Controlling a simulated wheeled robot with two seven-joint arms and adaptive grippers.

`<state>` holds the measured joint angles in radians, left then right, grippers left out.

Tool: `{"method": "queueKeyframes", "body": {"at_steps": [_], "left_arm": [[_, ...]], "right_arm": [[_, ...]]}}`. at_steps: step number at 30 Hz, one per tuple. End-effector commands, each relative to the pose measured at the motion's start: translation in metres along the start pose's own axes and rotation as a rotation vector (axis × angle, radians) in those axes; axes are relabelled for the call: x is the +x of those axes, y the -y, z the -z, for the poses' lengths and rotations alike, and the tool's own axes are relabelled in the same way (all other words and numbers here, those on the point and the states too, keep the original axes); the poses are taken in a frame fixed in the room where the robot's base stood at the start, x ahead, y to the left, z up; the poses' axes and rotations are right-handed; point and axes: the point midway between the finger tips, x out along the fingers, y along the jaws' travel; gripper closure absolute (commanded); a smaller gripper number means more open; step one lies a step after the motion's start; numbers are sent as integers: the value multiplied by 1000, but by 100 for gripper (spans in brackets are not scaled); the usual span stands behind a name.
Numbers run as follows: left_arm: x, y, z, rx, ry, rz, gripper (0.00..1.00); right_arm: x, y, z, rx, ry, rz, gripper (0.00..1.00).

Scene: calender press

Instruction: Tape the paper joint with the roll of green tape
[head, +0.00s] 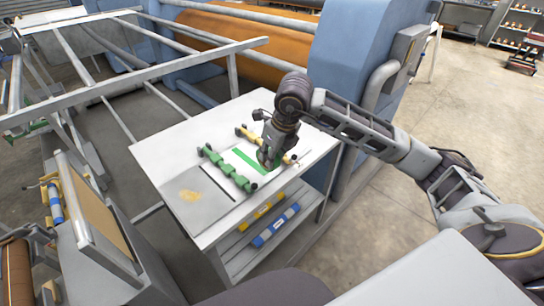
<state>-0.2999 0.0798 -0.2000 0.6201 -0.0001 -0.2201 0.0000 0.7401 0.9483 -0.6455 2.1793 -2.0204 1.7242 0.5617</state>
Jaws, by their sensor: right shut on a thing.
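White paper (222,176) lies on the grey table (174,142). A flat green strip (246,160) runs across the paper between a green bar (228,168) and a yellow bar (251,136). My right gripper (266,160) points down over the paper, beside the strip. It is shut on what seems to be the roll of green tape, mostly hidden by the fingers. I cannot tell whether it touches the paper. My left gripper is out of view.
A dark-edged grey plate (196,196) lies at the table's front left. Yellow (267,206) and blue (275,226) items lie on the shelf below. Metal rails (150,74), an orange roller (235,38) and a blue machine frame (352,55) stand behind.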

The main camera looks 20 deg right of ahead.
Motion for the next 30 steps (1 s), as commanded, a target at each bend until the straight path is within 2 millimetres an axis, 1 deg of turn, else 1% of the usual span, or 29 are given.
{"method": "queueKeyframes", "body": {"at_steps": [1,12,30], "left_arm": [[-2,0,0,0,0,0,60],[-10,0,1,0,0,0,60],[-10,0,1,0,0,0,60]], "right_arm": [[-4,0,-1,0,1,0,95],[-20,0,-6,0,0,0,95],[-21,0,-6,0,0,0,95]]}}
